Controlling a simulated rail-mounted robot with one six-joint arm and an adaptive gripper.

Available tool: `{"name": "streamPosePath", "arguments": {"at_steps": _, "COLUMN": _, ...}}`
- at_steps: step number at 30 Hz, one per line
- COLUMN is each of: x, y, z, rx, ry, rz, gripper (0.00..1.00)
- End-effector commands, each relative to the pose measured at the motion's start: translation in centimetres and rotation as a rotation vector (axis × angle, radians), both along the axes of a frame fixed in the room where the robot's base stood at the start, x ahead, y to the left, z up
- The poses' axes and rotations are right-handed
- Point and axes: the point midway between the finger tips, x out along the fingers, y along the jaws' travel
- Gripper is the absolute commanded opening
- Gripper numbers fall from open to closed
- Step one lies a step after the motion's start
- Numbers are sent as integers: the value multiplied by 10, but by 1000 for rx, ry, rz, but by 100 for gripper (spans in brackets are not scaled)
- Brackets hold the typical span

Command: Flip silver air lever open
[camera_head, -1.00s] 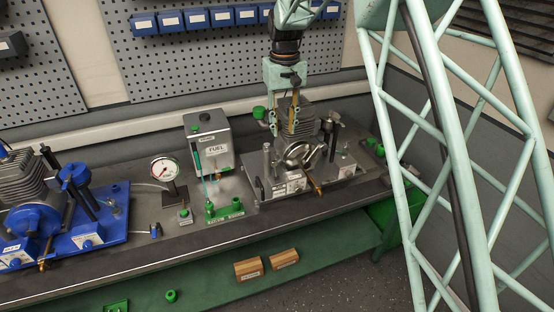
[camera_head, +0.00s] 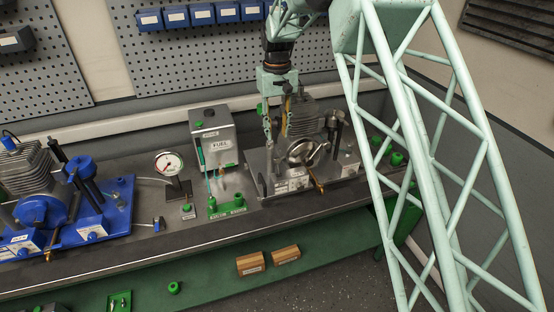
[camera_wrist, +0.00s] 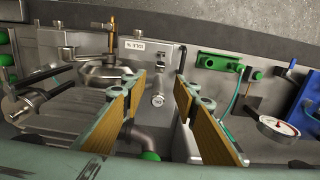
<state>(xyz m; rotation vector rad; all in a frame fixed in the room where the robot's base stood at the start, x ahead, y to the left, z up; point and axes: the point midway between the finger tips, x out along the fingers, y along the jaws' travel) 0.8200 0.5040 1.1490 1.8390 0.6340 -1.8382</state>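The silver engine (camera_head: 304,118) stands on a silver base plate (camera_head: 256,160) right of the fuel tank. My gripper (camera_head: 277,128) points down at the left side of this engine. In the wrist view its two yellow-padded fingers (camera_wrist: 160,88) are apart, with nothing held between them. A small silver knob-like part (camera_wrist: 158,97) shows in the gap, below a white label (camera_wrist: 146,46) whose text I cannot read surely. A brass fitting (camera_head: 317,184) sticks out at the base's front edge. I cannot tell for certain which part is the silver air lever.
A fuel tank (camera_head: 213,140), a dial gauge (camera_head: 168,163) and a green valve block (camera_head: 227,207) stand left of the silver base. A blue engine rig (camera_head: 60,210) stands further left. Two wooden blocks (camera_head: 251,264) lie on the lower shelf. Bench space between the rigs is narrow.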

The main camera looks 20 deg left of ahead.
Motion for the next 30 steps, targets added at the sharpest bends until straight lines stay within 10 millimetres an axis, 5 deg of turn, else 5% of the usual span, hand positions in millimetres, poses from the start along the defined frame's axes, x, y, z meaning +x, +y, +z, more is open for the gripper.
{"name": "streamPosePath", "arguments": {"at_steps": 11, "x": -1, "y": 0, "z": -30, "rx": -2, "ry": 2, "rz": 0, "gripper": 27}}
{"name": "streamPosePath", "arguments": {"at_steps": 30, "x": -1, "y": 0, "z": -112, "rx": -1, "ry": 2, "rz": 0, "gripper": 27}}
